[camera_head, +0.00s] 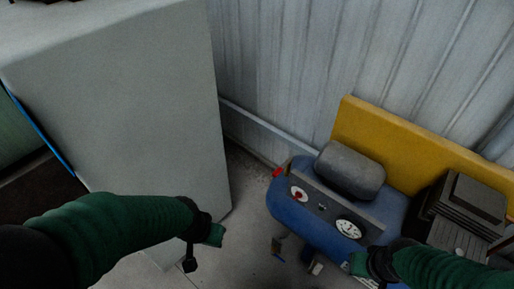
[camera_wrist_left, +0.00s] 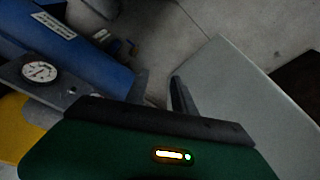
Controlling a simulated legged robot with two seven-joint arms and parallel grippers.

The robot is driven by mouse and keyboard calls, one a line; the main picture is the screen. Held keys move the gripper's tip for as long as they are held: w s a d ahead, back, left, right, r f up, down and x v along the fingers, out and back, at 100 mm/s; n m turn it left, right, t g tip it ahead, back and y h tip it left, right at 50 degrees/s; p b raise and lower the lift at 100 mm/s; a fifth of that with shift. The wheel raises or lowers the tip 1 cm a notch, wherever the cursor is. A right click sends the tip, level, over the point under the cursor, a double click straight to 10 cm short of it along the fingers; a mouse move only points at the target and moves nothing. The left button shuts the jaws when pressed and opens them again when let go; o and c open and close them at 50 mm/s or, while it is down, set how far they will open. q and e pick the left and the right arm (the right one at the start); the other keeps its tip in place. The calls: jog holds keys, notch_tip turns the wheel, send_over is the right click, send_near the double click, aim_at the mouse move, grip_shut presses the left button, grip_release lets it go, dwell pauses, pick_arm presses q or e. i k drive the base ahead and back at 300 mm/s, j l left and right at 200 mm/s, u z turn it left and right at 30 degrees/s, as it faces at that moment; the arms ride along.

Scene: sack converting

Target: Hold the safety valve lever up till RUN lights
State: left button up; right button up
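A blue compressor (camera_head: 300,222) stands at the lower right of the head view. A small red part (camera_head: 277,172) sticks out at its left end; I cannot tell whether it is the safety valve lever. Its grey panel carries a dial with a red mark (camera_head: 298,194) and a white gauge (camera_head: 348,229). I cannot make out a RUN light. My left gripper (camera_head: 201,252) is left of the compressor, apart from it. In the left wrist view its fingers (camera_wrist_left: 160,92) are apart and empty. My right gripper (camera_head: 359,265) is at the compressor's front right; its fingers are unclear.
A large pale cabinet (camera_head: 125,95) stands at left, close to my left arm. A yellow panel (camera_head: 400,140) and corrugated wall (camera_head: 360,60) are behind the compressor. A dark ribbed unit (camera_head: 470,205) is at right. Bare floor (camera_head: 245,190) shows between cabinet and compressor.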

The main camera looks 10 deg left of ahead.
aim_at(277, 171)
jog(key=i+j+u, duration=0.1)
jog(key=j+z, duration=0.35)
jog(key=z, duration=0.15)
jog(key=j+z, duration=0.35)
jog(key=z, duration=0.15)
jog(key=j+z, duration=0.45)
jog(key=l, duration=0.1)
